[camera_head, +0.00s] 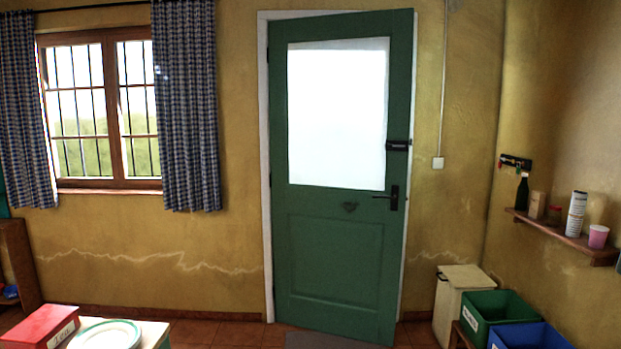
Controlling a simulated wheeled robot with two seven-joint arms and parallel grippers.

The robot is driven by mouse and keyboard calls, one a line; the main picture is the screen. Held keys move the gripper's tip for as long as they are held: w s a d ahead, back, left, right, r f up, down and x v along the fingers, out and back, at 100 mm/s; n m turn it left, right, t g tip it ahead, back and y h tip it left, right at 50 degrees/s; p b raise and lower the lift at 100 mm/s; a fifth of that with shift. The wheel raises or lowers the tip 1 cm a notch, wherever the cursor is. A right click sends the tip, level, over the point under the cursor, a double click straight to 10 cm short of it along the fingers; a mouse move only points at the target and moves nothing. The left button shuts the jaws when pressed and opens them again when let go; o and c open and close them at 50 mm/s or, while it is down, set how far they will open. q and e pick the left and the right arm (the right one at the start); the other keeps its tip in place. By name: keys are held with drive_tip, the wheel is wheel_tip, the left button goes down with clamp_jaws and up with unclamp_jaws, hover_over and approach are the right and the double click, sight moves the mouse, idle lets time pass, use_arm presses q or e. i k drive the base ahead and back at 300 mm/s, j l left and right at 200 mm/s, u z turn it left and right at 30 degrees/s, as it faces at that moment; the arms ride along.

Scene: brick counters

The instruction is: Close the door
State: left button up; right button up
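A green door (330,260) with a large bright window pane stands in a white frame (264,150) in the far wall. The door is ajar. Its left side is at the frame, and its right edge stands out from the frame toward me. A dark lever handle (392,197) is on its right side at mid height, with a dark lock box (398,145) above it. Neither of my grippers is in view.
A cream bin (455,290) stands right of the door, with a green crate (497,312) and a blue crate (530,338) nearer. At the lower left, a table holds a red box (40,325) and a plate (106,335). A grey mat (320,341) lies before the door.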

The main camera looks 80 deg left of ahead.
sight(338, 251)
drive_tip(key=u, duration=2.55)
drive_tip(key=i, duration=1.7)
